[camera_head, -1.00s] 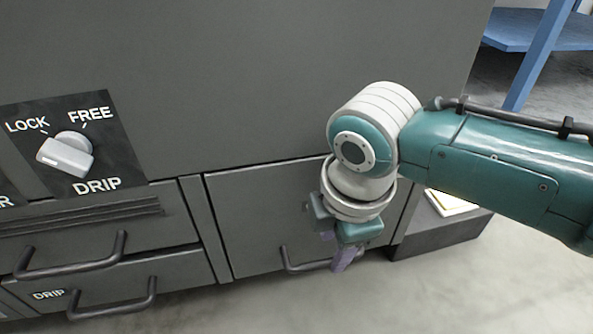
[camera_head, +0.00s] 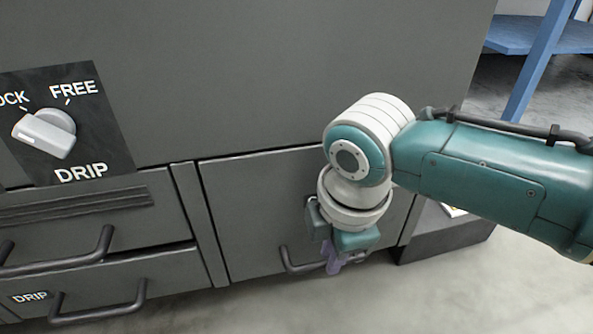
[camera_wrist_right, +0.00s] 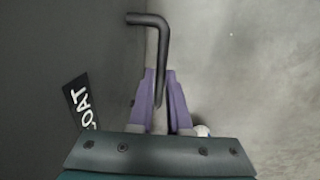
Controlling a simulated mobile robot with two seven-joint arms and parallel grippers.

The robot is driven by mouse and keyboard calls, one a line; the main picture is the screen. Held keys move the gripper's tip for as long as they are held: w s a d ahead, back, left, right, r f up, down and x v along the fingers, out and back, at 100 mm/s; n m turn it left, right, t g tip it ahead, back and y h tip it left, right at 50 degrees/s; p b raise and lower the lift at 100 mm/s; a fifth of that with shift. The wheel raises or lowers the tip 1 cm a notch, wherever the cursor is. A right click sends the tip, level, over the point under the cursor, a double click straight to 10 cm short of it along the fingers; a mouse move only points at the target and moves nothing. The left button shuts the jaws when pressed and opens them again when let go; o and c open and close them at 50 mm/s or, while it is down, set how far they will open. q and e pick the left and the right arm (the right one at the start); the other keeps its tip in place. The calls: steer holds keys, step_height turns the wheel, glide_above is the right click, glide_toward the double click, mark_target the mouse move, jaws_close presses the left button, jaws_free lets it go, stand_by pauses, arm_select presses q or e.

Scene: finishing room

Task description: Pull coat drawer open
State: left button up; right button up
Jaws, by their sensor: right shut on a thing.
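The coat drawer (camera_head: 250,215) is the grey front at the lower middle of the cabinet in the head view. In the right wrist view its black label (camera_wrist_right: 80,103) reads "OAT", with the first letter cut off. Its dark bar handle (camera_head: 300,267) also shows in the right wrist view (camera_wrist_right: 150,19). My right gripper (camera_head: 333,262) points down at the handle; its purple fingers (camera_wrist_right: 160,95) are shut on the bar. The arm hides part of the drawer front and handle. The drawer front looks about flush with the cabinet. My left gripper is not in view.
A selector knob (camera_head: 45,133) on a black plate reads LOCK, FREE and DRIP. Left are other drawers with bar handles, one labelled DRIP (camera_head: 30,297). A low dark box (camera_head: 450,236) stands right of the cabinet. A blue-legged stand (camera_head: 535,60) is behind.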

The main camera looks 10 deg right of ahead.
jaws_close()
stand_by(0.9)
